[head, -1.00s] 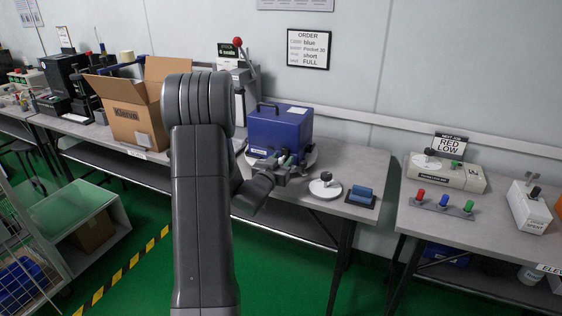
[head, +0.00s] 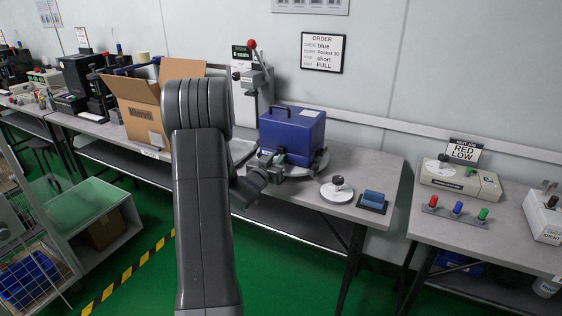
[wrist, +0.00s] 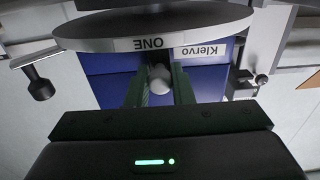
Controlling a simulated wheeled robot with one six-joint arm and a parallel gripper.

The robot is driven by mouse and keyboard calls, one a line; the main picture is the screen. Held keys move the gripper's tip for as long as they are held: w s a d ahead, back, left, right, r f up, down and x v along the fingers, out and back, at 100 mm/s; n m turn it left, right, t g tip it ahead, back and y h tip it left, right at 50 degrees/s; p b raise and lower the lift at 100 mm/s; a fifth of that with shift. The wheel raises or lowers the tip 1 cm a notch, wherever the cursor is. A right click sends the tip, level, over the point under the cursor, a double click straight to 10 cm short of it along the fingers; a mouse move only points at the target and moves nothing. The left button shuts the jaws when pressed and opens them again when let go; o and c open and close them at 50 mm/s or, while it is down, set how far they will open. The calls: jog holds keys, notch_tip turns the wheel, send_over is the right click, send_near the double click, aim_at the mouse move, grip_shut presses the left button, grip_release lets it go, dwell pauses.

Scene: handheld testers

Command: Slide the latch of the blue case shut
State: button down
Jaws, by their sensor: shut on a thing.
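The blue case (head: 297,128) stands with its carry handle up on a round plate (head: 319,167) on the bench. In the wrist view its blue front (wrist: 209,80) shows upside down with a Klervo label. My gripper (head: 278,160) is at the lower left of the case's front. In the wrist view my gripper (wrist: 158,88) has its two green fingers either side of a pale round knob (wrist: 159,77), shut on it. The knob appears to be the latch's. The latch's track and end position are hidden by the fingers and the plate's edge.
A white disc with a dark knob (head: 337,189) and a blue block on a dark pad (head: 372,201) lie right of the case. A lever press (head: 252,85) stands behind left, an open carton (head: 142,112) farther left. The bench front between case and disc is clear.

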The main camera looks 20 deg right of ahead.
jog(key=c, duration=1.3)
grip_release()
jog(key=shift+a, duration=0.1)
jog(key=v, duration=1.3)
jog(key=shift+s+a, duration=0.25)
jog(key=shift+d, duration=0.1)
